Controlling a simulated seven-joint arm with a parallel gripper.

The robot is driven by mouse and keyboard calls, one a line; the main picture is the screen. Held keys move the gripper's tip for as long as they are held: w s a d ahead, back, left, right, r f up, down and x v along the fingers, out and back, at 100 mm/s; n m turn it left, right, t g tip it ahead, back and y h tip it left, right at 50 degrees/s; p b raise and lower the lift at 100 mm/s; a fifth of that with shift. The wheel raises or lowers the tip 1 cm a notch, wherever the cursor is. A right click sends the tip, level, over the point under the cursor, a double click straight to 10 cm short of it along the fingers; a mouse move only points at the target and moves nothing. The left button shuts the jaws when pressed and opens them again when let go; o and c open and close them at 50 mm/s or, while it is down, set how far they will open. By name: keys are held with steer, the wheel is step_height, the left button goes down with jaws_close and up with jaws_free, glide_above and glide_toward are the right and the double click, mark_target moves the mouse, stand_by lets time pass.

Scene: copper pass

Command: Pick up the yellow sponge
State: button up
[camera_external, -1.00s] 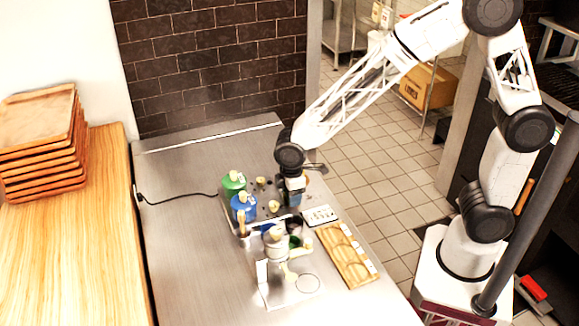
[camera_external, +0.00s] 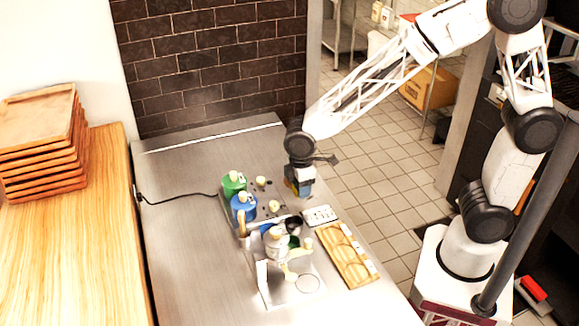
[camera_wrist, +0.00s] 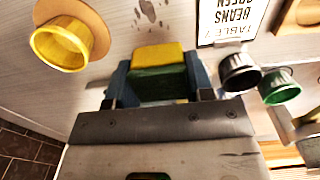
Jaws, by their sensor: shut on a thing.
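My gripper (camera_wrist: 157,84) is shut on the yellow sponge (camera_wrist: 158,54), which has a dark green side, in the wrist view. The blue-grey fingers press on its left and right sides. In the external view my gripper (camera_external: 299,188) hangs above the right back part of the steel counter. The sponge is small there and mostly hidden between the fingers. It appears raised above the counter.
Green (camera_external: 233,184) and blue (camera_external: 243,207) canisters stand left of my gripper. A white label card (camera_external: 320,215), a black cup (camera_wrist: 239,73), a green cup (camera_wrist: 279,87) and a wooden tray (camera_external: 346,256) are close by. Stacked trays (camera_external: 40,120) stand far left.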

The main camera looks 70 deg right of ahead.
steer(key=s+d+r, duration=0.1)
steer(key=s+d, duration=0.2)
steer(key=s, duration=0.9)
steer(key=shift+s+d, duration=0.25)
steer(key=shift+s, duration=0.1)
steer(key=shift+r, duration=0.1)
steer(key=o, duration=0.4)
steer(key=shift+c, duration=1.4)
steer(key=w+a+r, duration=0.1)
steer(key=w, duration=0.3)
steer(key=w+a+r, duration=0.1)
steer(key=w, duration=0.3)
steer(key=w+a+r, duration=0.1)
steer(key=w, duration=0.4)
steer(key=shift+w, duration=0.1)
